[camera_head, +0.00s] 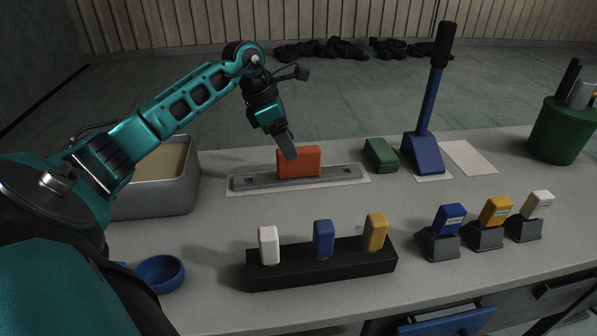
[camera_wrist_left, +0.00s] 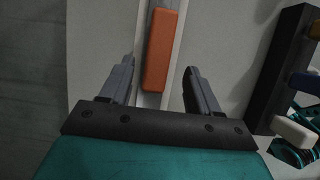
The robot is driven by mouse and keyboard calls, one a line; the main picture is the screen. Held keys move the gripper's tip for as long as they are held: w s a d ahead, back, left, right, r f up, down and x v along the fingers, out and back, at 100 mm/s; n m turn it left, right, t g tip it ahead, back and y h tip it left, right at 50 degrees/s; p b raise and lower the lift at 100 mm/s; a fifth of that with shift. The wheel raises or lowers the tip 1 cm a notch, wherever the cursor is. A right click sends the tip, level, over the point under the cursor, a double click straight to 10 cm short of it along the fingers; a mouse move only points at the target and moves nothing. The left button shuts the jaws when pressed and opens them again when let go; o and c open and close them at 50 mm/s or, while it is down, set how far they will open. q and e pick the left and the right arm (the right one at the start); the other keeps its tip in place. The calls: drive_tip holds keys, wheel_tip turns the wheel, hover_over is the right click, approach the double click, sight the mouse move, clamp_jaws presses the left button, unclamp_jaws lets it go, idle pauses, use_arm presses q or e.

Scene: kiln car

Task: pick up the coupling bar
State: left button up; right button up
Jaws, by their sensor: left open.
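The coupling bar is most likely the long flat grey bar (camera_head: 340,174) with an orange block (camera_head: 300,163) as its grip at the middle. It lies on a pale mat (camera_head: 233,184) toward the back of the table. My left gripper (camera_head: 288,152) is over the bar, close to the orange block. In the left wrist view the open fingers (camera_wrist_left: 158,85) stand one on each side of the orange block's near end (camera_wrist_left: 162,50). The block lies between them without visible contact. The right gripper is not in view.
A metal tray (camera_head: 185,190) stands left of the bar. A green block (camera_head: 380,154) and a blue lever (camera_head: 424,150) stand to its right. A black rack (camera_head: 322,270) with white, blue and yellow pieces is in front. A blue scoop (camera_head: 160,274) is front left.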

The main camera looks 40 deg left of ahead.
sight(301, 161)
use_arm(q)
drive_tip(key=x, duration=0.2)
drive_tip(key=b+x, duration=0.1)
drive_tip(key=x, duration=0.4)
drive_tip(key=shift+w+d+f, duration=0.1)
drive_tip(key=shift+w+f, duration=0.1)
drive_tip(key=shift+w, duration=0.25)
clamp_jaws()
idle(0.4)
drive_tip(key=shift+r, duration=0.2)
